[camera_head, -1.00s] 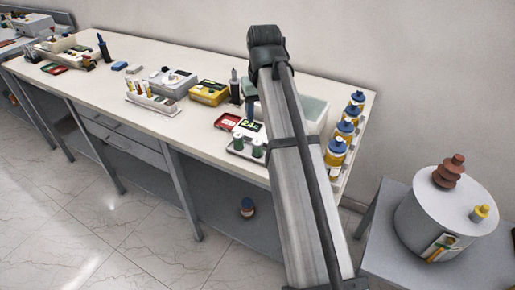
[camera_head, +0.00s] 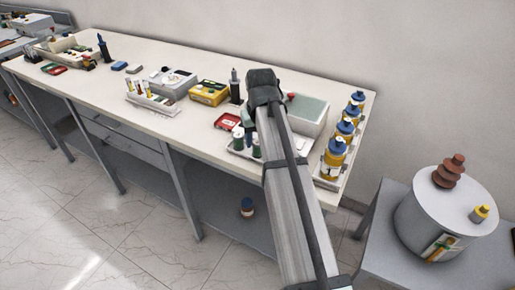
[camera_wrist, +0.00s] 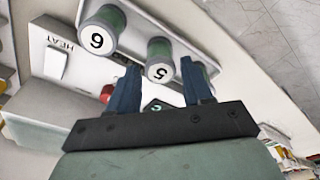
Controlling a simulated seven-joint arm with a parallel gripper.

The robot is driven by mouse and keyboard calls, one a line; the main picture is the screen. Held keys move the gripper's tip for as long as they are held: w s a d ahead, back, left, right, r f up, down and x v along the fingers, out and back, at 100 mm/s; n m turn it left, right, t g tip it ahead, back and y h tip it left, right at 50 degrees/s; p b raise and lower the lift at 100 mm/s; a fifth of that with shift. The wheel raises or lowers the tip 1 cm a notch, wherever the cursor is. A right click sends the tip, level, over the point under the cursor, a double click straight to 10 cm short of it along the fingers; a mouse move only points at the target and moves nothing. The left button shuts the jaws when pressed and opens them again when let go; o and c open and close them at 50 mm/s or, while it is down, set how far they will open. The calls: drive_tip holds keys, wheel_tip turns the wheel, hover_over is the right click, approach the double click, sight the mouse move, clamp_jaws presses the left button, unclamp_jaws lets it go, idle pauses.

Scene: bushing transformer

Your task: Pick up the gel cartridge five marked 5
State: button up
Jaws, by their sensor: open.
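The gel cartridge marked 5 (camera_wrist: 160,62) stands in a white tray (camera_wrist: 166,24) in the wrist view, a green cylinder with a white numbered cap end. My gripper (camera_wrist: 159,68) is open, with its two blue fingertips on either side of the 5 in the picture. I cannot tell whether they touch it or how far above it they are. A cartridge marked 6 (camera_wrist: 97,40) is to its left. In the head view, green cartridges (camera_head: 238,138) show beside my arm, which largely hides my gripper.
A device panel marked HEAT (camera_wrist: 58,42) and a red knob (camera_wrist: 106,93) lie near the tray. In the head view, blue-capped yellow bottles (camera_head: 334,158) line the bench's right end. A red tray (camera_head: 228,121) and yellow box (camera_head: 209,92) are left of my arm.

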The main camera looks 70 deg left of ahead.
drive_tip(key=shift+a+f, duration=0.1)
drive_tip(key=shift+f, duration=1.25)
drive_tip(key=c, duration=0.8)
drive_tip(key=shift+r, duration=0.15)
